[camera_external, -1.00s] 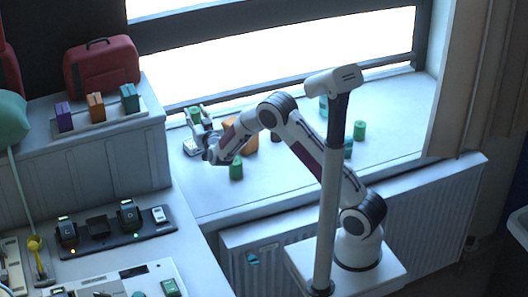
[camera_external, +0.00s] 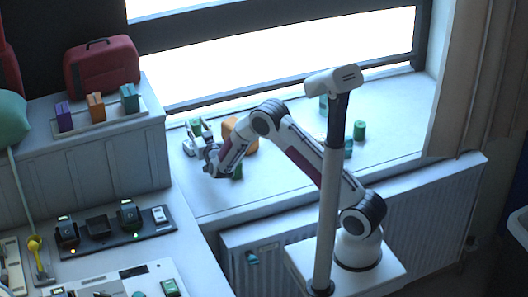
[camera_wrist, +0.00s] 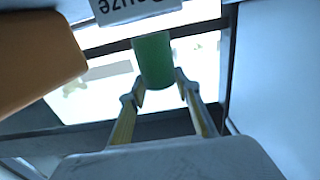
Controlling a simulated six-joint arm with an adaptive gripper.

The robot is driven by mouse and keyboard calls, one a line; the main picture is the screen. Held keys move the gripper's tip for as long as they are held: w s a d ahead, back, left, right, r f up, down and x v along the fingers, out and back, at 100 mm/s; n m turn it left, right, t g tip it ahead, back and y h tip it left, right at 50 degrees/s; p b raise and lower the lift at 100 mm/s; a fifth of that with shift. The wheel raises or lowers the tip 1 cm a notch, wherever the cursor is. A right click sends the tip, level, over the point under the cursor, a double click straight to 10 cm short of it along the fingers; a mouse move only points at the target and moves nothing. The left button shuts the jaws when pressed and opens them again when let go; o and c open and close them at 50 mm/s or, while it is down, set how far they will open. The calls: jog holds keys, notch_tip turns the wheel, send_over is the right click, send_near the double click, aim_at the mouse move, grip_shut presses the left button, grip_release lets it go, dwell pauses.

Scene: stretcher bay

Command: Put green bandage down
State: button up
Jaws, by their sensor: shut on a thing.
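My gripper (camera_external: 193,141) is over the left part of the white window sill, pointing away from my base. It is shut on a green bandage (camera_external: 195,126), a small green cylinder. In the wrist view the green bandage (camera_wrist: 153,60) sits between my two fingertips (camera_wrist: 156,88). I cannot tell whether its bottom touches the sill. A second green cylinder (camera_external: 237,172) stands on the sill, partly hidden by my wrist. Another green cylinder (camera_external: 359,130) stands farther right.
An orange box (camera_external: 242,137) stands right of my gripper, and an orange block (camera_wrist: 35,55) fills the wrist view's left. A white label with upside-down letters (camera_wrist: 130,8) shows there too. A teal item (camera_external: 348,150) is on the sill, whose front left (camera_external: 205,200) is clear.

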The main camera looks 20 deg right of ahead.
jog(key=shift+f, duration=0.75)
jog(key=shift+f, duration=0.15)
jog(key=o, duration=1.2)
jog(key=shift+s, duration=6)
jog(key=shift+r, duration=0.25)
